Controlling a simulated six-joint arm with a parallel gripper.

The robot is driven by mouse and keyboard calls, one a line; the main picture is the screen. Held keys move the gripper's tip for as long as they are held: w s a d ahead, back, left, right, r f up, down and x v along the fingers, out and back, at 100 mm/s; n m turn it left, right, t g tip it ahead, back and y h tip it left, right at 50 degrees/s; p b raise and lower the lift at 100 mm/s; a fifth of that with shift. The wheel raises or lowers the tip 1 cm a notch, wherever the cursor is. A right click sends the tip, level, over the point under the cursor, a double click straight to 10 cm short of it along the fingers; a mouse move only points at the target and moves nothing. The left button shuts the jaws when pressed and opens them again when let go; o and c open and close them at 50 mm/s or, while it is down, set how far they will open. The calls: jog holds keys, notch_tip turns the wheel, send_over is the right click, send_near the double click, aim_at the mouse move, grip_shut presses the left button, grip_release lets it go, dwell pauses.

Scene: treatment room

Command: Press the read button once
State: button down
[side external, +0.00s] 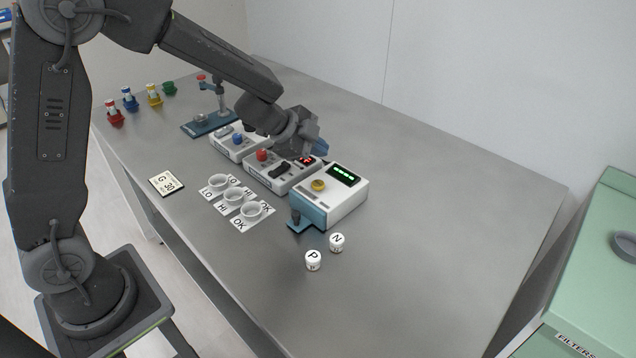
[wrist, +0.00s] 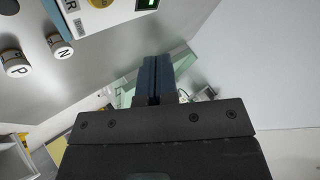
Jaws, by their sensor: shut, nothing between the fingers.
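A white and blue box (side external: 347,202) stands on the grey table with a round yellow button (side external: 318,185) and a lit green display (side external: 344,175) on top. No label reading "read" can be made out on it. My gripper (side external: 321,147) is above and behind this box, apart from the button. In the wrist view the two blue fingers (wrist: 157,78) are together, with nothing between them. The box's corner shows at the top of that view, with part of the yellow button (wrist: 100,3) cut off by the edge.
Two white boxes with a red knob (side external: 262,155) and a blue knob (side external: 237,138) stand left of it. Three white cups (side external: 233,196) sit on labelled cards. Small pots marked P (side external: 313,261) and N (side external: 337,242) stand in front. The table's right side is clear.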

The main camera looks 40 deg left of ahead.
aim_at(318, 185)
jog(key=shift+f, duration=3.05)
jog(key=shift+f, duration=0.4)
jog(key=shift+f, duration=0.55)
dwell(0.3)
jog(key=shift+r, duration=0.95)
jog(key=shift+r, duration=0.1)
jog(key=shift+r, duration=2.4)
jog(key=shift+r, duration=0.1)
